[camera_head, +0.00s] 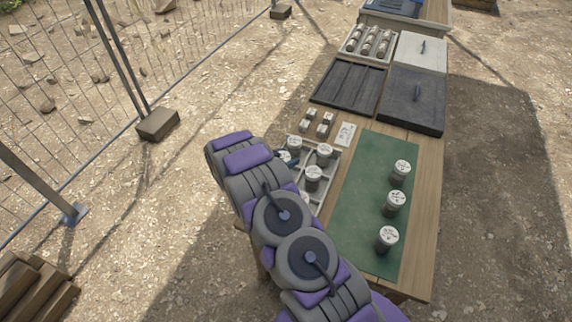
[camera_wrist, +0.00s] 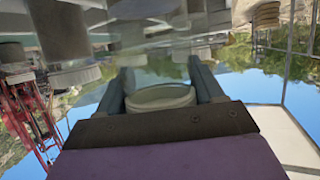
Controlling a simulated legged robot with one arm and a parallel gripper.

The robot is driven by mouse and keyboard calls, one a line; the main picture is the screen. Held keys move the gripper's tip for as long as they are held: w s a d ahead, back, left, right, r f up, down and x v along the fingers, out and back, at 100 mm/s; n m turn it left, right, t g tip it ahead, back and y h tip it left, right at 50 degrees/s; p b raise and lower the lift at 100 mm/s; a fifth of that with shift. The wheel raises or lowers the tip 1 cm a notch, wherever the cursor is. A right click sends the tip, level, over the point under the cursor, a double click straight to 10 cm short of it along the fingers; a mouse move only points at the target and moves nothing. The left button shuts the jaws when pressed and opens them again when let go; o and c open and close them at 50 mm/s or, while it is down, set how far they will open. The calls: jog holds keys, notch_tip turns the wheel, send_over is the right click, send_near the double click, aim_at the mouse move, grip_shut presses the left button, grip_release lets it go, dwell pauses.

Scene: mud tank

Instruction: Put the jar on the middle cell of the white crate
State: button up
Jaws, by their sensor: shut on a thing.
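The white crate (camera_head: 333,163) stands on the table left of the green mat, partly hidden behind my arm. Several white-lidded jars show in or over it, including one at its far left (camera_head: 294,144) and one at its far right (camera_head: 324,152). My gripper shows in the wrist view (camera_wrist: 160,72), shut on a jar with a pale round lid (camera_wrist: 160,97) between its two blue-grey fingers. In the head view the gripper is at the crate, mostly hidden by my arm. I cannot tell whether the held jar touches the crate floor.
Three jars stand in a row on the green mat (camera_head: 366,165). Small blocks (camera_head: 317,122) and a white card (camera_head: 345,134) lie beyond the crate. Farther back are a black tray (camera_head: 347,84), a dark lidded box (camera_head: 415,98) and a tray of jars (camera_head: 352,48).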

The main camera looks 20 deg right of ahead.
notch_tip(320, 180, down, 3)
jog(key=shift+b, duration=0.3)
jog(key=shift+r, duration=0.1)
jog(key=shift+f, duration=0.2)
